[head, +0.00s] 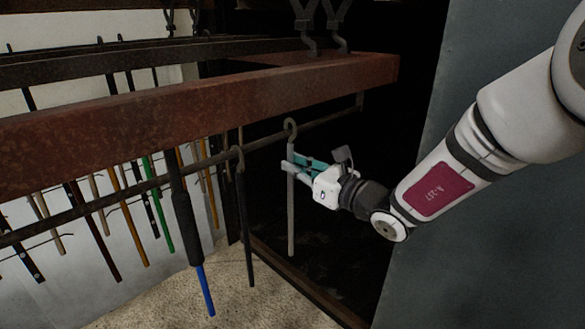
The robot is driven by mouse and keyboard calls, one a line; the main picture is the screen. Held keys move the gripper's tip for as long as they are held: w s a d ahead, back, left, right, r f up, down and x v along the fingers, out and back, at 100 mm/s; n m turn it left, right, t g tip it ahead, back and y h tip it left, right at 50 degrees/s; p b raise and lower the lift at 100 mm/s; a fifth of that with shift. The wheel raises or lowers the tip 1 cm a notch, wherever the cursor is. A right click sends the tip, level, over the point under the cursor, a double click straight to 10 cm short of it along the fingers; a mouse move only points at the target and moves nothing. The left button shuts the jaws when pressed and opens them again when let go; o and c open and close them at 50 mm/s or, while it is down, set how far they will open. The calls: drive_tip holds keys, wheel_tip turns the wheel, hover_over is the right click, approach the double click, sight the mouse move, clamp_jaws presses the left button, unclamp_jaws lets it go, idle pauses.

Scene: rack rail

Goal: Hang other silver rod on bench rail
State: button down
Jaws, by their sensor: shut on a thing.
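A silver-grey rod (291,215) with a hooked top hangs upright at the right part of the dark rail (205,164) in the head view. Its hook is at the rail and looks to be over it, though I cannot tell whether the rail bears its weight. My gripper (291,166) comes in from the right and is shut on this rod just below the hook. The fingers hide a short stretch of the rod.
A dark hooked rod (246,225) hangs on the rail just left of the silver rod. A thick black-and-blue rod (185,220) hangs further left. A rusty red beam (200,110) runs above the rail. Several coloured rods hang behind. A grey panel (480,230) stands at right.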

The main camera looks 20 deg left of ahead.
drive_tip(key=shift+d+r, duration=0.1)
drive_tip(key=shift+r, duration=0.05)
drive_tip(key=p+v, duration=0.3)
drive_tip(key=v, duration=0.4)
idle(0.9)
